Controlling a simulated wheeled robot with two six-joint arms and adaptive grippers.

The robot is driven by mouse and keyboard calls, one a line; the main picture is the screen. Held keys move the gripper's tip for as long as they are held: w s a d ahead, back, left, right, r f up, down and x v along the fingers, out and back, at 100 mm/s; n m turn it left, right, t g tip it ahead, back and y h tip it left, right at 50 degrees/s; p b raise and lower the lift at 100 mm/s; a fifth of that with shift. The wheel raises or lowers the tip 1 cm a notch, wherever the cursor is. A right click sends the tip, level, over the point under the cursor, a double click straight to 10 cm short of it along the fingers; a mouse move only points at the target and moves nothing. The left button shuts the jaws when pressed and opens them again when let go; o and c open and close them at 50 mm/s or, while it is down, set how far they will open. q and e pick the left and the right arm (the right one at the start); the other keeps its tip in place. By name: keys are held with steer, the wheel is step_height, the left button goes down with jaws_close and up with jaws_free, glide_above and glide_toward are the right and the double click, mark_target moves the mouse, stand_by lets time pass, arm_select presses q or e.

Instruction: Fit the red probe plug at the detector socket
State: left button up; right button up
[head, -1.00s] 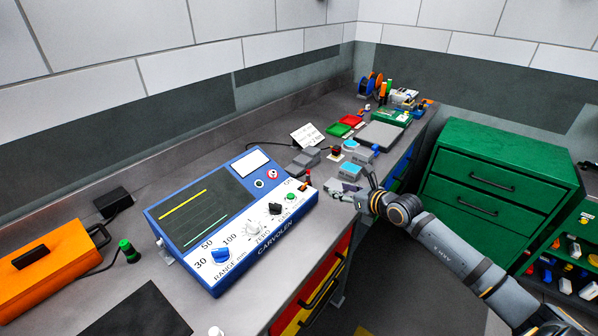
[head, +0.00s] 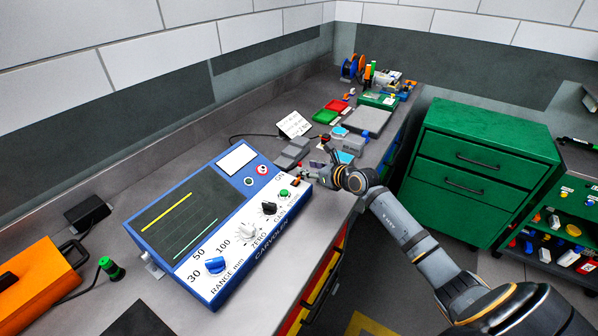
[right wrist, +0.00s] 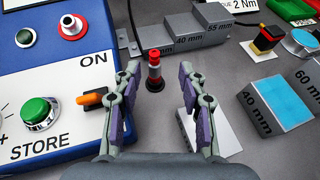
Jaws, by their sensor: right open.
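The red probe plug (right wrist: 155,72), red on top with a dark body, stands upright on the bench in the right wrist view. It also shows small by the detector's right end in the head view (head: 299,168). My right gripper (head: 304,181) is open, its fingertips either side of the plug in the wrist picture; I cannot tell whether they touch it. My left gripper is out of view.
An orange-tipped switch (right wrist: 91,99) juts from the detector close to my left finger. Grey step blocks (right wrist: 180,32) lie beyond the plug, and blue-topped blocks (right wrist: 280,98) to the right. A green cabinet (head: 480,170) stands right of the bench.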

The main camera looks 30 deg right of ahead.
steer(key=shift+w+a, duration=0.2)
steer(key=x, duration=0.4)
steer(key=shift+w+a+f+p, duration=0.15)
steer(key=shift+a+f+p, duration=0.15)
steer(key=shift+f+p, duration=0.1)
steer(key=shift+d+r, duration=0.1)
steer(key=shift+c, duration=1.1)
jaws_close()
